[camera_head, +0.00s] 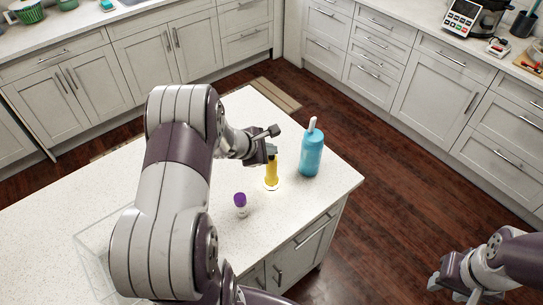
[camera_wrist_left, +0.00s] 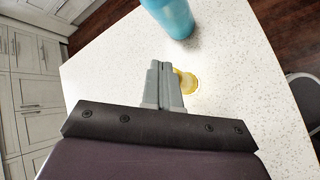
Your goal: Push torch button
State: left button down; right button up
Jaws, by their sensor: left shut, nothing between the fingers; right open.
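The yellow torch (camera_head: 271,173) stands upright on the white island counter, with a bright glowing patch around its base. It also shows in the left wrist view (camera_wrist_left: 188,82), partly hidden behind my fingers. My left gripper (camera_head: 271,149) is shut and empty, with its fingertips at the top of the torch. I cannot tell whether they touch it, and the button is hidden. In the left wrist view the closed fingertips (camera_wrist_left: 160,66) point just beside the torch's visible part. My right gripper (camera_head: 447,285) is open and empty, low at the right, off the counter.
A blue bottle (camera_head: 312,155) stands close to the right of the torch. A small purple-topped item (camera_head: 240,203) stands nearer, to the left. A clear bin (camera_head: 95,262) sits at the counter's left front. The island counter (camera_head: 310,203) is otherwise mostly bare.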

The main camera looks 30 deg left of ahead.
pick_arm(q)
jog(key=shift+r, duration=0.25)
notch_tip(320, 180, up, 6)
jog(key=p, duration=0.3)
jog(key=shift+p, duration=0.35)
